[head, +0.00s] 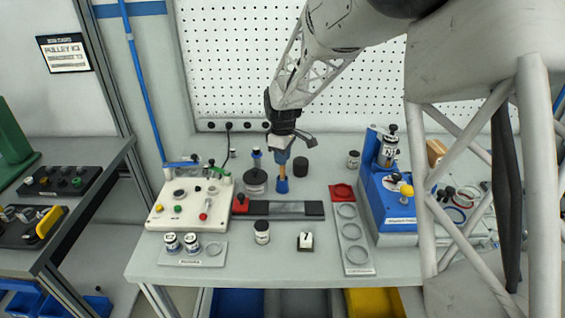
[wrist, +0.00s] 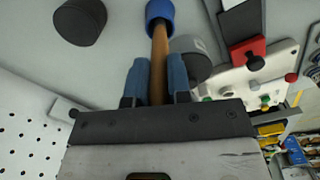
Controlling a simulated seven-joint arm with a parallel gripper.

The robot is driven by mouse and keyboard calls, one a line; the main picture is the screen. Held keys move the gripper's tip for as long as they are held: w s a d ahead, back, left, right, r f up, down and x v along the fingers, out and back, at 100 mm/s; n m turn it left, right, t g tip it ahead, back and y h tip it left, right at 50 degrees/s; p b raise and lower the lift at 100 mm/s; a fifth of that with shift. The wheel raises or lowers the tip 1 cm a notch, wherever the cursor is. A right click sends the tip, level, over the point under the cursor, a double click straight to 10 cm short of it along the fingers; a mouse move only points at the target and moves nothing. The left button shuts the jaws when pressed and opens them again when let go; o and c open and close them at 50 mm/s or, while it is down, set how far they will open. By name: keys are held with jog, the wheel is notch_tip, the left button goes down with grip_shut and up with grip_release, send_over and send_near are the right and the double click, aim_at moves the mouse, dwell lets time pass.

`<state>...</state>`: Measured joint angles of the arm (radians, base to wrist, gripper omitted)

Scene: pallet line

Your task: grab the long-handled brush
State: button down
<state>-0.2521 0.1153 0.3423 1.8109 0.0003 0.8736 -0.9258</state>
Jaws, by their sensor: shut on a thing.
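The long-handled brush (head: 282,173) has a brown wooden handle and a blue lower end. It hangs roughly upright below my gripper (head: 281,155), near the back middle of the bench. In the wrist view the brush (wrist: 159,48) runs between the two blue fingers of my gripper (wrist: 158,72), which are shut on its handle. The blue end points away from the gripper. I cannot tell whether that end touches the bench top.
A black cylinder (head: 300,166) stands close to the brush's right, and a dark round jar (head: 255,183) to its left. A black-and-grey strip (head: 285,209) lies in front. A white button box (head: 190,205) stands left and a blue machine (head: 388,205) right. A pegboard (head: 230,70) rises behind.

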jog(key=shift+r, duration=5)
jog(key=shift+d, duration=0.1)
